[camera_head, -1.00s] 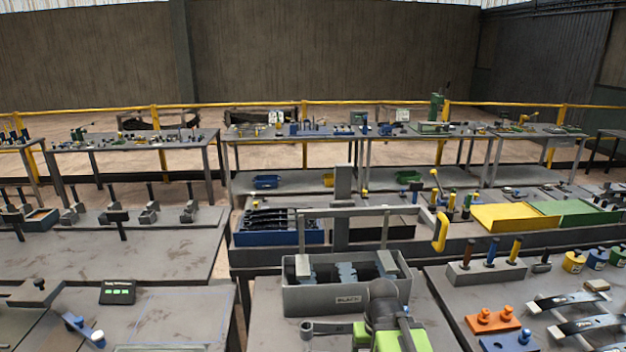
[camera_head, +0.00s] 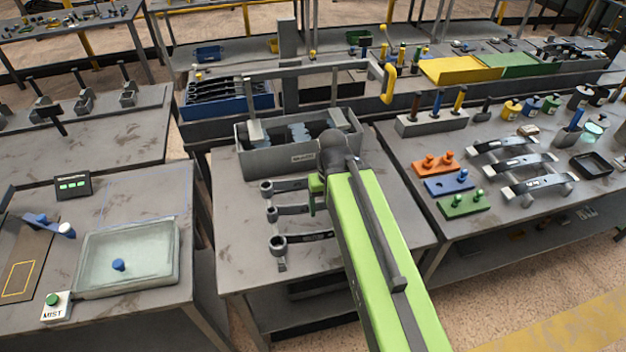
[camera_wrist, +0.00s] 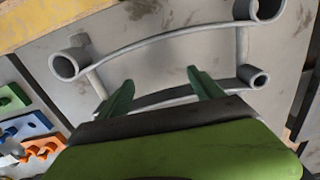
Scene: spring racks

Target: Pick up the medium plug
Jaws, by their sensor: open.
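My gripper (camera_wrist: 163,90) is open in the wrist view, with its two dark green fingers apart and nothing held. It is above the middle table (camera_head: 232,260), over grey curved bars with rolled eyes (camera_wrist: 160,40). In the head view my arm hides part of that table. I cannot tell for certain which thing is the medium plug. Plug-like pegs stand on an orange plate (camera_head: 431,170), a blue plate (camera_head: 436,186) and a green plate (camera_head: 455,206) on the right table. These plates also show at the left edge of the wrist view, apart from my gripper.
A grey bin (camera_head: 258,165) stands at the back of the middle table. A grey block (camera_head: 428,125) with upright handles and several leaf springs (camera_head: 520,165) are on the right table. A glass tray (camera_head: 172,255) lies on the left table. Gaps separate the tables.

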